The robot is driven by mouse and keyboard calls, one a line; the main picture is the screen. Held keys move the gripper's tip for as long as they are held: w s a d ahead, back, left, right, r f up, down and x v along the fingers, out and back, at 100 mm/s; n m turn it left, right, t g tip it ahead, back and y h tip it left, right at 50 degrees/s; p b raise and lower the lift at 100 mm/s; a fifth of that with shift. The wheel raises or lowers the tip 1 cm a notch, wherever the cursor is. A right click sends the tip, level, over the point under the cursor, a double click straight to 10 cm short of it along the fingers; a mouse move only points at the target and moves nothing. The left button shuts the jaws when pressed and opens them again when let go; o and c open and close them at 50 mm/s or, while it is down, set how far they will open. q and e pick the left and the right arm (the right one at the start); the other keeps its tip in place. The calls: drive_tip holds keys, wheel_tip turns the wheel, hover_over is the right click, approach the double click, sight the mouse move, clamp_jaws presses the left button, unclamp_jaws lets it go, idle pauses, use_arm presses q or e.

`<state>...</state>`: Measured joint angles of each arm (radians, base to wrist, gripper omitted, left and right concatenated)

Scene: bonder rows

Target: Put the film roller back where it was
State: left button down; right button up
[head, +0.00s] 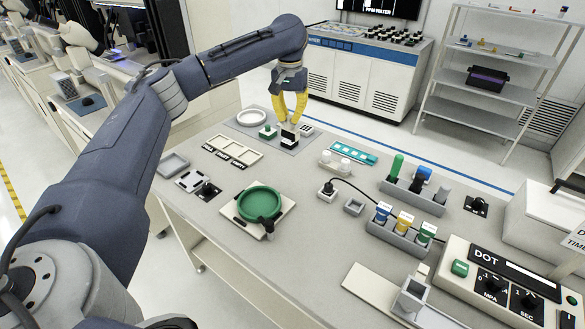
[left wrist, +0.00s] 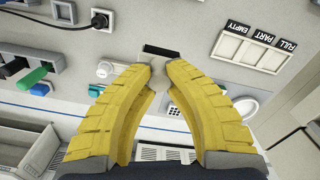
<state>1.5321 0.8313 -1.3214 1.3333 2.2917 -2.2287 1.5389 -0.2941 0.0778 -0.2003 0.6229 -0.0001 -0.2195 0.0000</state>
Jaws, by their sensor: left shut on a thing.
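My left gripper (head: 290,121) reaches over the far end of the bench, its yellow fingers pointing down. It is shut on what looks like the film roller (head: 289,136), a small dark block with a pale part between the fingertips. In the left wrist view, the dark block (left wrist: 160,50) shows just beyond the fingertips of the gripper (left wrist: 158,77), which hide much of the pale part. The roller is over or on the grey mat (head: 285,148); I cannot tell if it touches. My right gripper is not in view.
A green block with a pale knob (head: 268,131) stands just left of the roller, and a white ring dish (head: 252,117) beyond it. A small keyed box (head: 306,129) is close on the right. A labelled three-slot tray (head: 232,151) and green dish (head: 260,201) stand nearer.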

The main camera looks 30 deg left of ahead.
sight(290, 131)
use_arm(q)
wheel_tip(290, 131, down, 17)
drive_tip(key=shift+f, duration=0.15)
idle(0.5)
drive_tip(key=shift+f, duration=0.15)
drive_tip(key=c, duration=1.4)
unclamp_jaws()
wheel_tip(290, 131, up, 12)
drive_tip(key=shift+r, duration=0.1)
drive_tip(key=shift+a, duration=0.1)
